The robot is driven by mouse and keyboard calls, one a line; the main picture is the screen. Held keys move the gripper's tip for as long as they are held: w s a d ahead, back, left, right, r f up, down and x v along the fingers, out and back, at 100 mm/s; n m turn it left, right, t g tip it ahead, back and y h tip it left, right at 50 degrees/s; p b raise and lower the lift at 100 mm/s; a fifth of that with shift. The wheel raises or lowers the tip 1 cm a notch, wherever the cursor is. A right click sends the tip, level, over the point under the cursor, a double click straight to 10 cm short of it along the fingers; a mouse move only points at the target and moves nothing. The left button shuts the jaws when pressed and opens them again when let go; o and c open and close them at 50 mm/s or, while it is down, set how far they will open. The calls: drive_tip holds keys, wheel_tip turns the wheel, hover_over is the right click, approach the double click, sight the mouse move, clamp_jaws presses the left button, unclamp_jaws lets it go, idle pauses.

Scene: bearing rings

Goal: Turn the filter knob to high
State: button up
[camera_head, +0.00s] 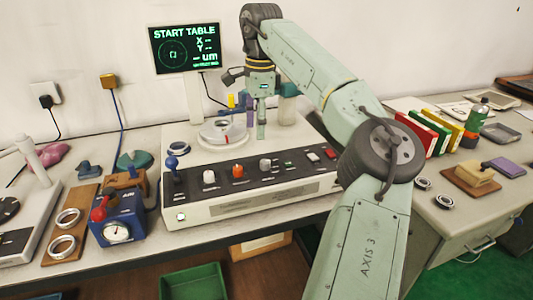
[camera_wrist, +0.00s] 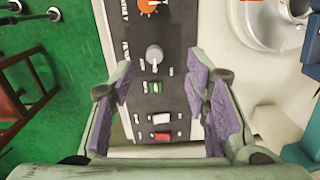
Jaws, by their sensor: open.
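The control panel (camera_head: 250,178) is a dark strip on a pale instrument housing. It carries a pale knob (camera_head: 209,177), an orange knob (camera_head: 238,171) and a grey knob (camera_head: 265,164). The labels are too small to tell which knob is the filter one. My gripper (camera_head: 261,132) points down, above and behind the panel in the head view. In the wrist view my gripper (camera_wrist: 161,85) is open and empty, with purple finger pads. The grey knob (camera_wrist: 154,54) shows just above the gap between the fingertips, apart from both. The orange knob (camera_wrist: 148,4) is cut by the top edge.
A green switch (camera_wrist: 153,87) and a red switch (camera_wrist: 161,136) sit on the panel. A blue-tipped lever (camera_head: 171,163) stands at its left end. Behind it is a round turntable (camera_head: 222,133). A blue gauge box (camera_head: 118,222) stands at left. The monitor (camera_head: 186,48) reads START TABLE.

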sight(265, 161)
drive_tip(key=shift+h, duration=0.3)
drive_tip(key=f, duration=0.3)
drive_tip(key=d+f+p, duration=0.1)
drive_tip(key=f, duration=0.6)
drive_tip(key=shift+d+f+p, duration=0.3)
drive_tip(key=shift+d+p, duration=0.05)
drive_tip(key=shift+d, duration=0.05)
drive_tip(key=shift+c, duration=0.2)
clamp_jaws()
